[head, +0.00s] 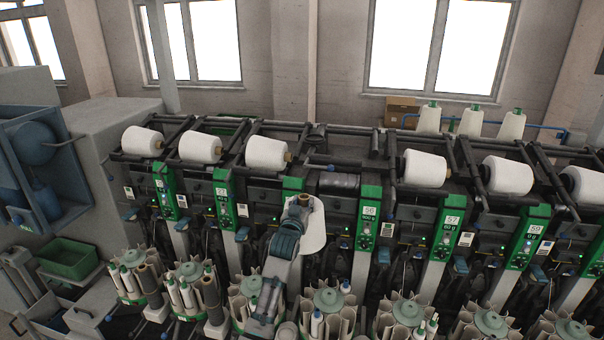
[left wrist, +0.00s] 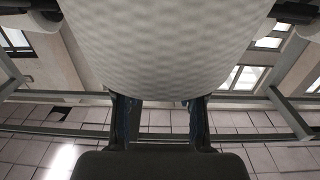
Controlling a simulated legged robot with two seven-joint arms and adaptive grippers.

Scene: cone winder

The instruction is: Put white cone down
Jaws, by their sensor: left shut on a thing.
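A white cone (head: 315,232) is held in my left gripper (head: 300,205) in front of the cone winder, near the middle of the head view. The arm and gripper cover part of the cone's left side. In the left wrist view the white cone (left wrist: 175,45) fills the upper middle, and the two fingers of my left gripper (left wrist: 161,103) reach up to its lower edge. My right gripper is in neither view.
Several white cones, such as this cone (head: 267,153) and this one (head: 424,169), lie in the winder's cradles. Between them a dark drum (head: 338,182) shows without a cone. Bobbin magazines (head: 327,299) line the front. A green bin (head: 68,258) stands at left.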

